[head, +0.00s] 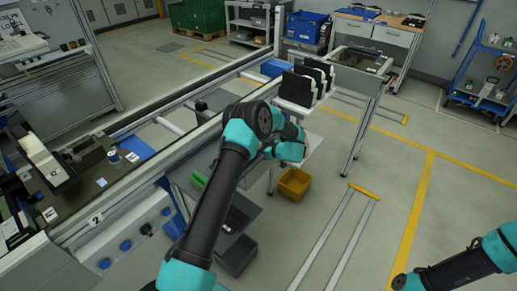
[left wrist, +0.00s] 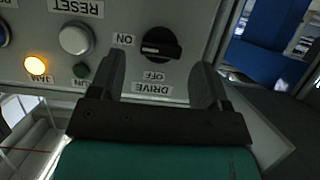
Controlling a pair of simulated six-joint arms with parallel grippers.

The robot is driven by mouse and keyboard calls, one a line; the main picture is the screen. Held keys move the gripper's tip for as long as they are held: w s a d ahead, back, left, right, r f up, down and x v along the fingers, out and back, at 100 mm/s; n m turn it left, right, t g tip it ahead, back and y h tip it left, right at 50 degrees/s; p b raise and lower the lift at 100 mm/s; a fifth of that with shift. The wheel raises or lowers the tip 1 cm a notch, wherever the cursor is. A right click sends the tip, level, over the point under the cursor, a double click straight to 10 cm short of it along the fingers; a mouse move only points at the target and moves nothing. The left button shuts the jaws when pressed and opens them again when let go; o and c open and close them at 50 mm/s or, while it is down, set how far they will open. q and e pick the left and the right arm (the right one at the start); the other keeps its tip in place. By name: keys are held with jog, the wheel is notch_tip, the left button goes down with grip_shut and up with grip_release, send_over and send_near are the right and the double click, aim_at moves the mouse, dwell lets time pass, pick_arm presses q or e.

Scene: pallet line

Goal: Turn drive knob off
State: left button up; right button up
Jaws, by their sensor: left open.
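The drive knob (left wrist: 161,44) is a black rotary knob on a grey panel in the left wrist view, which shows its labels upside down. Its grip bar lies roughly level in the picture, with a pale mark toward the ON label (left wrist: 123,39). The OFF label (left wrist: 154,76) is below it. My left gripper (left wrist: 160,60) is open, one finger to each side of the knob in the picture. Contact with the knob cannot be seen. In the head view, my left gripper and the knob are not visible. My right gripper is out of view.
A silver RESET button (left wrist: 76,38), a lit amber JAM lamp (left wrist: 36,65) and a dark green lamp (left wrist: 81,70) sit beside the knob. A yellow bin (head: 294,184) stands on the floor beyond my left arm. The floor right of it is mostly clear.

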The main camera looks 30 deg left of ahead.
pick_arm(q)
jog(key=shift+x, duration=0.8)
jog(key=shift+c, duration=0.3)
jog(key=c, duration=0.9)
jog(key=shift+o, duration=0.2)
jog(key=shift+s+a+f+n+t+y, duration=0.1)
jog(key=shift+s+f+n+t+y, duration=0.25)
jog(key=shift+n+t, duration=1.4)
jog(key=shift+s+f+n+t+y, duration=0.1)
jog(key=shift+n+t+y, duration=0.45)
jog(key=shift+n, duration=2.25)
jog(key=shift+s+f+n+t+y, duration=0.3)
jog(key=shift+n+t, duration=1)
jog(key=shift+n, duration=0.95)
